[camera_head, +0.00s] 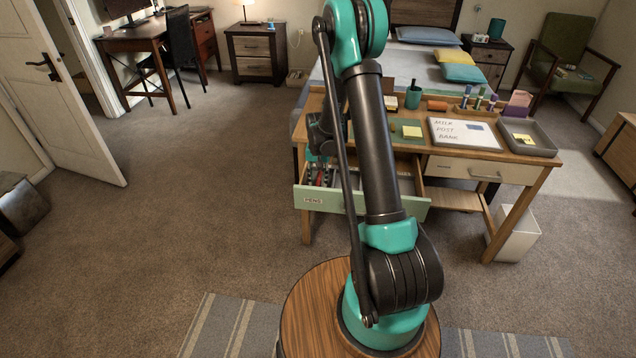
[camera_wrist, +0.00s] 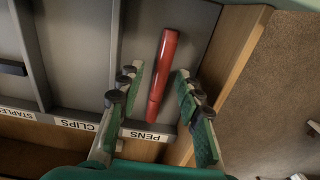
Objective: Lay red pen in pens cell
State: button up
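The red pen (camera_wrist: 162,75) lies lengthwise in the drawer cell labelled PENS (camera_wrist: 135,45), slightly tilted across it in the wrist view. It appears to rest on the cell floor. My gripper (camera_wrist: 157,82) is open, with one green finger on each side of the pen and a visible gap on both sides. In the head view, a bit of red shows inside the open drawer (camera_head: 362,206), at its left end above the PENS label. My arm hides much of the gripper and drawer there.
Cells labelled CLIPS (camera_wrist: 82,45) and STAPLES (camera_wrist: 12,60) lie left of the pens cell, and a dark object (camera_wrist: 12,68) is in the staples cell. The wooden drawer wall (camera_wrist: 235,50) is close on the right. The desktop holds a whiteboard (camera_head: 463,134) and a grey tray (camera_head: 540,145).

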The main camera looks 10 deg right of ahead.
aim_at(318, 184)
notch_tip(318, 184, up, 11)
jog(key=s+d+r+n+t, duration=0.1)
jog(key=s+r, duration=0.2)
jog(key=s, duration=0.4)
jog(key=s+d+r+n+t, duration=0.1)
jog(key=s+d+r, duration=0.1)
jog(key=s+r, duration=0.3)
jog(key=s+d+f+n+t, duration=0.1)
jog(key=s+f+t, duration=0.1)
jog(key=s, duration=1.5)
jog(key=shift+s+d+f+n, duration=0.15)
jog(key=shift+s+f+n, duration=0.15)
jog(key=shift+s, duration=0.1)
